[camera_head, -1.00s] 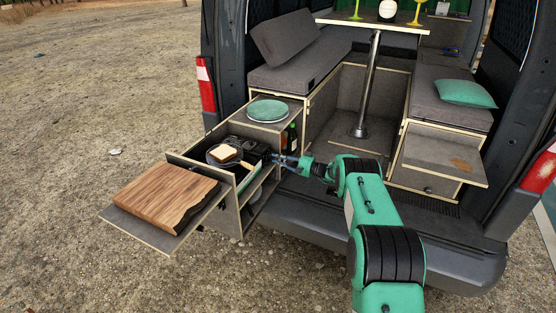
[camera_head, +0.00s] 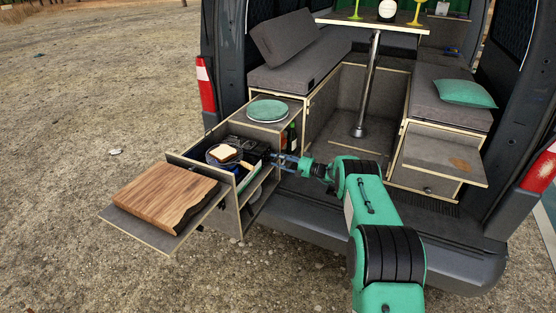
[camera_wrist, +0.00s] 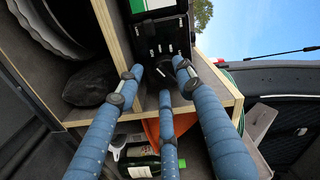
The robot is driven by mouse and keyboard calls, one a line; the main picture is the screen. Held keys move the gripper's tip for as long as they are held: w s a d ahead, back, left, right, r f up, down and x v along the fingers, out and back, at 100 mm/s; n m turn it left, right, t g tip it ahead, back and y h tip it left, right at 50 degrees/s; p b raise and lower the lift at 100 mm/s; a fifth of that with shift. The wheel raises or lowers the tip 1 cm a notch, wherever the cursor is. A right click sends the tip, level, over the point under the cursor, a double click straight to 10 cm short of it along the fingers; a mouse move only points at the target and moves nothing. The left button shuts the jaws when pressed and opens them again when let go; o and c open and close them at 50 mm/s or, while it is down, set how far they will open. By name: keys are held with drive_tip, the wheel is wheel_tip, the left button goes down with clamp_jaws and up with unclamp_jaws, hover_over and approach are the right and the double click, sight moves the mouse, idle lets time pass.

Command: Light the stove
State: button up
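The stove shows in the wrist view as a black panel (camera_wrist: 168,38) with small white marks and a green and white strip. In the head view it sits in the pulled-out drawer, under a dark pan (camera_head: 212,160) holding a slice of bread (camera_head: 225,153). My gripper (camera_head: 277,157) reaches in from the right at the stove's side. In the wrist view its three blue fingers (camera_wrist: 160,76) stand apart, tips close to the dark lower part of the panel. A dark round part, perhaps the knob, lies between them; I cannot tell whether they touch it. No flame is visible.
A cutting board (camera_head: 160,195) lies on the drawer's outer shelf. A green plate (camera_head: 268,111) is on the cabinet above. A green bottle (camera_wrist: 146,166) and an orange item (camera_wrist: 158,131) are beneath my fingers. Wooden partition edges (camera_wrist: 112,35) run close by on the left.

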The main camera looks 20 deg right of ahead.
drive_tip(key=shift+s+d+r, duration=0.1)
drive_tip(key=shift+d+r, duration=0.05)
drive_tip(key=v, duration=1.1)
drive_tip(key=shift+s+d, duration=0.2)
drive_tip(key=shift+s, duration=0.05)
